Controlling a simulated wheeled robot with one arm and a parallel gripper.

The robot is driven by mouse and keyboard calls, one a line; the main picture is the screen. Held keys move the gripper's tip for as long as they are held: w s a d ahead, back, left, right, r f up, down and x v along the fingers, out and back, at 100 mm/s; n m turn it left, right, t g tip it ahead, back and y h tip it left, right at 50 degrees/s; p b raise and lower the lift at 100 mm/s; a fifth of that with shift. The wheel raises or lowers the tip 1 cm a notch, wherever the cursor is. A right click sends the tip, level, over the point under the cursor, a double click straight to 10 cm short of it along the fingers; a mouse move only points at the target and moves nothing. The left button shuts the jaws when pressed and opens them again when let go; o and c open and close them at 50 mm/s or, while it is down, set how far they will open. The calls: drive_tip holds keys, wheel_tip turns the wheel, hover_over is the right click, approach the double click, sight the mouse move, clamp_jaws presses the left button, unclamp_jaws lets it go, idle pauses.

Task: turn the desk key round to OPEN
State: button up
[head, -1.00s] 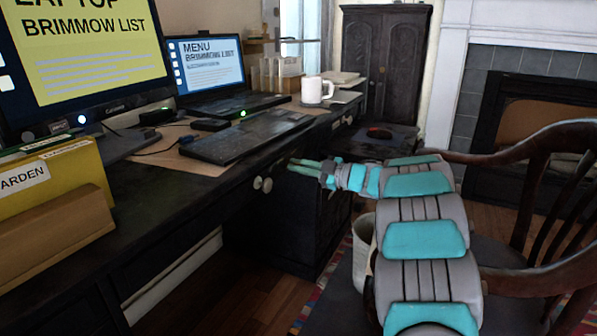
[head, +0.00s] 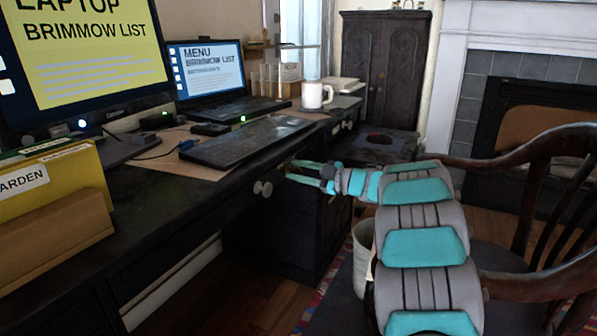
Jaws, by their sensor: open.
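My gripper (head: 291,170) is at the front face of the dark desk (head: 160,225), just right of a pale round drawer knob (head: 263,188). Its two green fingers are spread apart, one above the other, and point left at the desk front. A small yellowish-brown bit (head: 284,170) shows at the fingertips. It is too small to tell whether it is the desk key. I see no OPEN marking, and the way the key is turned cannot be made out.
A keyboard (head: 245,142), a laptop (head: 215,75), a large monitor (head: 85,55) and a white mug (head: 316,96) are on the desk. A yellow file box (head: 60,195) is at left. A wooden chair (head: 530,284) stands close to my arm on the right.

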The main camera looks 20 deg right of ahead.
drive_tip(key=v, duration=0.7)
drive_tip(key=shift+s+d, duration=0.25)
drive_tip(key=shift+s, duration=0.1)
